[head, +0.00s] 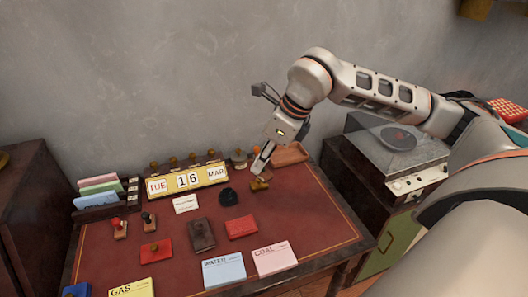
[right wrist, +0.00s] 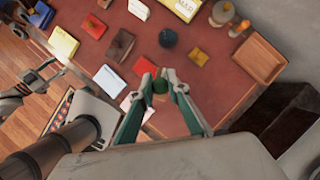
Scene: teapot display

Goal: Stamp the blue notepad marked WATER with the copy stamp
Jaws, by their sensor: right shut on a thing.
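The light blue notepad marked WATER (head: 223,270) lies at the front of the red-topped desk, between the yellow GAS pad and the pink COAL pad. It also shows in the right wrist view (right wrist: 110,82). My right gripper (head: 259,170) is above the desk's right part, away from that notepad. In the right wrist view, its fingers are shut on a small dark green knob (right wrist: 160,86); whether this is the copy stamp's handle I cannot tell, as no label shows. Grey linkages at the wrist view's left look like my left gripper (right wrist: 42,76); its fingers are unclear.
A yellow-orange block (head: 260,184) lies near my right gripper. A black dome (head: 228,196), a brown book (head: 201,235) and a red pad (head: 241,227) are mid-desk. Two stamps stand at left. The date display (head: 188,181) and wooden tray (head: 290,154) line the back.

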